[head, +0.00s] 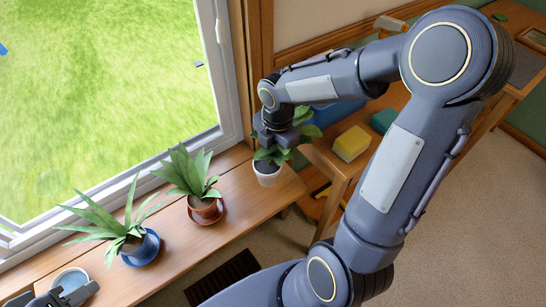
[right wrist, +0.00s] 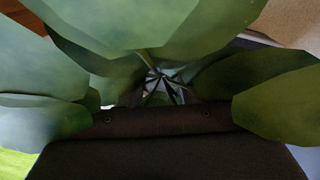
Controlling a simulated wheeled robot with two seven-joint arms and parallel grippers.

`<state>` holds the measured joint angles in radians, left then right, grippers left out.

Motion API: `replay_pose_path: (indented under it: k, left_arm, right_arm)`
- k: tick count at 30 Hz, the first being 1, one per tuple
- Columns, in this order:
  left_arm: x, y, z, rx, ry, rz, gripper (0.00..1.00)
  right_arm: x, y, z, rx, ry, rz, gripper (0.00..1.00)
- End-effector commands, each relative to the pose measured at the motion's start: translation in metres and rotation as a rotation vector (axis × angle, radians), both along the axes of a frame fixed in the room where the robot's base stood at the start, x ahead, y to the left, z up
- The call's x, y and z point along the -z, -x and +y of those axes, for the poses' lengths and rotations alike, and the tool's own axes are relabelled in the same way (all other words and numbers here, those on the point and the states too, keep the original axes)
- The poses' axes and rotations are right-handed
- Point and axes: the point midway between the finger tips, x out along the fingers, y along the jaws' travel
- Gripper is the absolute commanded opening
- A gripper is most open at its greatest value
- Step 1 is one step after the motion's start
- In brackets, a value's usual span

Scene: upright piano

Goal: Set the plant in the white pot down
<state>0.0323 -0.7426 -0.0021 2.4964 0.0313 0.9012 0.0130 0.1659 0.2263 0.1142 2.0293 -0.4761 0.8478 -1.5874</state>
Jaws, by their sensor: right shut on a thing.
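The plant in the white pot (head: 267,174) is at the right end of the wooden window shelf in the head view, upright, with broad green leaves. I cannot tell whether the pot's base touches the shelf. My right gripper (head: 276,137) is above the pot, among the leaves, pointing down and shut on the plant. In the right wrist view the leaves (right wrist: 160,25) fill the picture around the dark gripper, and their stems meet in the middle; the pot is hidden there. My left gripper (head: 68,295) is at the lower left edge, partly cut off; its opening is unclear.
A spiky plant in a terracotta pot (head: 204,210) and another in a blue pot (head: 140,248) stand on the shelf (head: 240,213). A light blue dish (head: 70,279) is beside my left gripper.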

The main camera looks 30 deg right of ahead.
Motion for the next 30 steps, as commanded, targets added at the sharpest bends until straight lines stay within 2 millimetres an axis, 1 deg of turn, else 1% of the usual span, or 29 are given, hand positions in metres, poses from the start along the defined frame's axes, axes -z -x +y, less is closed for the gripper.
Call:
replay_pose_path:
  k: [1,5,8,12,14,22,26,27,30]
  left_arm:
    - [0.001,0.0,0.0,0.0,0.0,0.0,0.36]
    - [0.002,0.0,0.0,0.0,0.0,0.0,0.36]
    - [0.004,0.0,0.0,0.0,0.0,0.0,0.36]
    - [0.011,0.0,0.0,0.0,0.0,0.0,0.36]
    - [0.013,0.0,0.0,0.0,0.0,0.0,0.36]
    - [0.012,0.0,0.0,0.0,0.0,0.0,0.36]
    - [0.015,0.0,0.0,0.0,0.0,0.0,0.36]
    - [0.014,0.0,0.0,0.0,0.0,0.0,0.36]
    - [0.014,0.0,0.0,0.0,0.0,0.0,0.36]
  right_arm:
    - [0.004,-0.004,-0.001,0.001,0.0,-0.001,0.0]
    - [0.009,-0.008,-0.003,0.001,0.0,-0.001,0.0]
    - [0.017,-0.013,-0.006,0.002,-0.001,0.0,0.0]
    - [0.04,-0.014,-0.006,-0.001,-0.001,0.001,0.0]
    - [0.046,-0.014,-0.006,0.0,-0.001,0.0,0.0]
    - [0.047,-0.014,-0.006,0.001,-0.001,-0.003,0.0]
    - [0.052,-0.014,-0.006,0.001,-0.001,-0.002,0.0]
    - [0.051,-0.014,-0.006,0.001,0.0,-0.001,0.34]
    - [0.05,-0.014,-0.006,0.001,0.0,-0.001,0.48]
